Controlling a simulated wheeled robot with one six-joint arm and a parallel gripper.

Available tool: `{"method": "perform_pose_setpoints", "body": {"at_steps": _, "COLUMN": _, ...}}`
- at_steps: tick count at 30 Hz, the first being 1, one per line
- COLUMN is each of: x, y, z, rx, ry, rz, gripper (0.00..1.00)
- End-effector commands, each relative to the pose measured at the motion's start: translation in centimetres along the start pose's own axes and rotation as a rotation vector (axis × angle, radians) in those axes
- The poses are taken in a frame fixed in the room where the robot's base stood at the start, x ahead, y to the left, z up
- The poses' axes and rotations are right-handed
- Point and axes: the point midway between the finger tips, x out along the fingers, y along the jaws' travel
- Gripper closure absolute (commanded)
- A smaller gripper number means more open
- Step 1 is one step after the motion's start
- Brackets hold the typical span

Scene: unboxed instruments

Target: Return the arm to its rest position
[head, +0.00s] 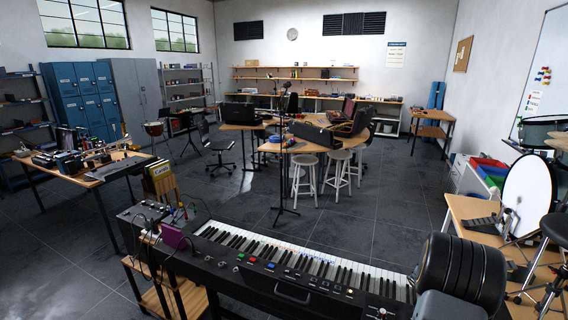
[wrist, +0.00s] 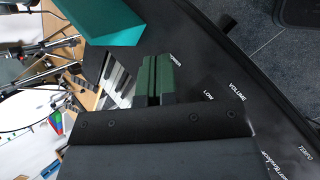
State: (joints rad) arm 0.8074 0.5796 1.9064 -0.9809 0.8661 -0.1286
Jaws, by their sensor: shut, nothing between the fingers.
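My gripper (wrist: 158,66) shows in the wrist view as two dark green fingers side by side, closed together with nothing between them. It is over the control panel end of the black keyboard (wrist: 215,60), by white keys and printed words such as VOLUME and TEMPO. I cannot tell the exact gap to the panel. In the head view the keyboard (head: 290,255) stretches across the front. Thick dark links of my arm fill the lower right there and hide the keyboard's right end. My gripper cannot be made out in the head view.
A teal flat-sided thing (wrist: 100,20) is close beside the fingers. A purple box (head: 173,236) and cabled gear stand at the keyboard's left end. A wooden desk (head: 470,215) with a round white drum (head: 527,195) is at the right. Open grey floor (head: 370,215) lies beyond the keyboard.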

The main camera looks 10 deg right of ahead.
Motion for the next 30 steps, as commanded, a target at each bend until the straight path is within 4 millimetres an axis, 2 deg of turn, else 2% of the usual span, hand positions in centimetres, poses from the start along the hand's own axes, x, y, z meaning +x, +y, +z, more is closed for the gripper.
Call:
{"method": "perform_pose_setpoints", "body": {"at_steps": 2, "x": -2.2, "y": -2.1, "z": 0.8, "rx": 0.092, "ry": 0.024, "rz": -0.075, "gripper": 1.00}}
{"method": "perform_pose_setpoints", "body": {"at_steps": 5, "x": -6.8, "y": -5.3, "z": 1.1, "rx": 0.196, "ry": 0.085, "rz": -0.158, "gripper": 1.00}}
{"method": "perform_pose_setpoints", "body": {"at_steps": 9, "x": -13.9, "y": -10.1, "z": 1.7, "rx": 0.300, "ry": 0.207, "rz": -0.261, "gripper": 1.00}}
{"method": "perform_pose_setpoints", "body": {"at_steps": 15, "x": -23.7, "y": -17.8, "z": 3.8, "rx": 0.353, "ry": 0.435, "rz": -0.409, "gripper": 1.00}}
{"method": "perform_pose_setpoints", "body": {"at_steps": 18, "x": -27.2, "y": -20.9, "z": 5.3, "rx": 0.334, "ry": 0.545, "rz": -0.467, "gripper": 1.00}}
{"method": "perform_pose_setpoints", "body": {"at_steps": 21, "x": -29.8, "y": -23.2, "z": 6.8, "rx": 0.295, "ry": 0.644, "rz": -0.503, "gripper": 1.00}}
{"method": "perform_pose_setpoints", "body": {"at_steps": 24, "x": -31.7, "y": -24.7, "z": 8.0, "rx": 0.251, "ry": 0.729, "rz": -0.512, "gripper": 1.00}}
{"method": "perform_pose_setpoints", "body": {"at_steps": 30, "x": -34.3, "y": -25.7, "z": 9.5, "rx": 0.182, "ry": 0.845, "rz": -0.498, "gripper": 1.00}}
